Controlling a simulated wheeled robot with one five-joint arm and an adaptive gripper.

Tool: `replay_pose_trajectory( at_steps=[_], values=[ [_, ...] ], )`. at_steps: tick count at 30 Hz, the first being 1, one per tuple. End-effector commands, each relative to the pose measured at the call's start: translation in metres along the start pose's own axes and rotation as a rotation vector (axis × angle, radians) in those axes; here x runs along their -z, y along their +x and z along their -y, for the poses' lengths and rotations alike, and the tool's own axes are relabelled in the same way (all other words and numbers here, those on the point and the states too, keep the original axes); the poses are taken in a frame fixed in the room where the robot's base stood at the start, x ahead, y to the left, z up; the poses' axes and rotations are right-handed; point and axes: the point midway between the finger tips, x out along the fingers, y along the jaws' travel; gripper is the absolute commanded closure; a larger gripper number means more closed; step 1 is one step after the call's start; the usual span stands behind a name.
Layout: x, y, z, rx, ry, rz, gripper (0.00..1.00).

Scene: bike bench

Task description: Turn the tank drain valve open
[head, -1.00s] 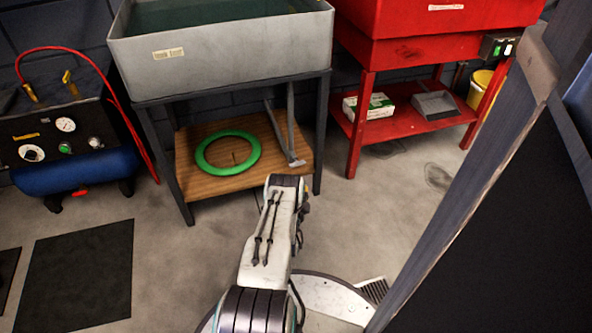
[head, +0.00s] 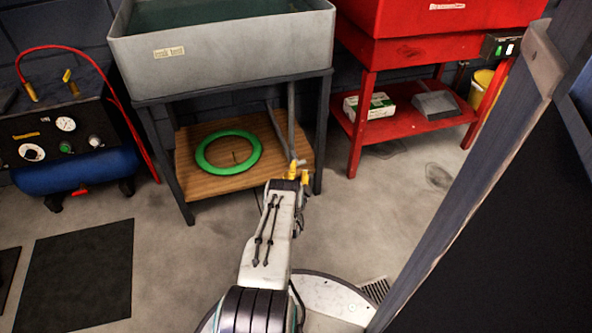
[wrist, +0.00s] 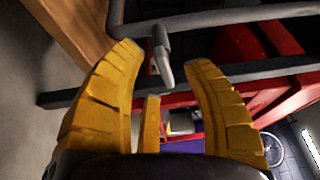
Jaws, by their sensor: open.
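The grey tank (head: 225,58) stands on a dark frame in the head view. A grey drain pipe (head: 292,120) runs down below it towards the wooden shelf. In the wrist view the pipe (wrist: 235,18) crosses the top, and a short grey valve lever (wrist: 164,62) sticks out from it. My gripper (head: 297,171) shows yellow fingertips at the pipe's lower end in the head view. In the wrist view my gripper (wrist: 160,62) is open, with the lever's end between its spread yellow fingers. I cannot tell whether any finger touches it.
A green ring (head: 228,153) lies on the wooden shelf (head: 205,192). The dark frame leg (head: 321,140) is close to the right of my gripper. A red stand (head: 400,127) is at right, a blue compressor (head: 75,170) at left.

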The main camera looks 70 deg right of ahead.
Motion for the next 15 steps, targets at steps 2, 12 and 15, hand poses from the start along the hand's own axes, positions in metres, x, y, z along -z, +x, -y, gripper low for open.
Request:
replay_pose_trajectory(
  at_steps=[2, 12, 15],
  values=[
    [0.0, 0.009, -0.003, 0.002, 0.0, 0.0, 0.55],
    [0.0, 0.027, 0.0, 0.001, 0.0, 0.0, 0.55],
    [0.0, 0.028, 0.0, 0.0, 0.0, 0.0, 0.55]
  ],
)
